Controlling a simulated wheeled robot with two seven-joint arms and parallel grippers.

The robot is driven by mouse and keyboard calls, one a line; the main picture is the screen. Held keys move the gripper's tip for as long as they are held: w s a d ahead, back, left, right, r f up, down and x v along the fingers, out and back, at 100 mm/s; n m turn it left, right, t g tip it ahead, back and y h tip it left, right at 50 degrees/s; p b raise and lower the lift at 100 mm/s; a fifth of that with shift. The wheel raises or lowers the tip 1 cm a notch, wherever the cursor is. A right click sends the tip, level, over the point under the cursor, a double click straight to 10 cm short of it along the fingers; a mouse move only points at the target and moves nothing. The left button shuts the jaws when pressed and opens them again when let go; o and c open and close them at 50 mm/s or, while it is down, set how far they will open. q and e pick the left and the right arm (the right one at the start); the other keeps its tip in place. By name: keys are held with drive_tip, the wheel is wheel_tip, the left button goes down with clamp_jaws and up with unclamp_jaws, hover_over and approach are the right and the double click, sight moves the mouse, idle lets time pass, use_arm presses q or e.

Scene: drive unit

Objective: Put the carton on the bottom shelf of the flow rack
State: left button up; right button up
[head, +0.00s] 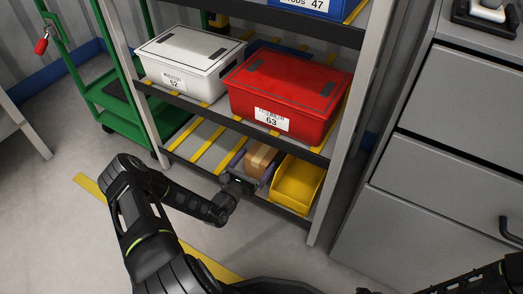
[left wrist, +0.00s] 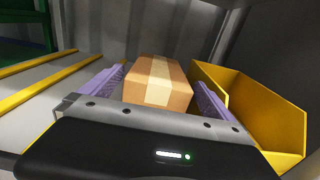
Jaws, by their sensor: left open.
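The carton (head: 260,161) is a small brown box with a paler tape strip. It sits on the bottom shelf (head: 205,147) of the flow rack, just left of a yellow bin. My left gripper (head: 251,167) reaches into the bottom shelf at the carton. In the left wrist view the carton (left wrist: 158,84) lies between the two purple fingers (left wrist: 158,90), with a gap visible on the left side; the right finger is close to it. The left gripper is open. My right gripper is not in view; only dark parts of my right arm show at the lower right.
The yellow bin (head: 298,184) stands right beside the carton; it also shows in the left wrist view (left wrist: 262,115). A white box (head: 190,62) and a red box (head: 287,92) fill the shelf above. Left of the carton the bottom shelf is free. Grey drawers (head: 450,120) stand at right.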

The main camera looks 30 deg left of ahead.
use_arm(q)
drive_tip(key=s+p, duration=0.2)
drive_tip(key=s, duration=0.4)
drive_tip(key=shift+r, duration=0.1)
drive_tip(key=shift+s, duration=0.35)
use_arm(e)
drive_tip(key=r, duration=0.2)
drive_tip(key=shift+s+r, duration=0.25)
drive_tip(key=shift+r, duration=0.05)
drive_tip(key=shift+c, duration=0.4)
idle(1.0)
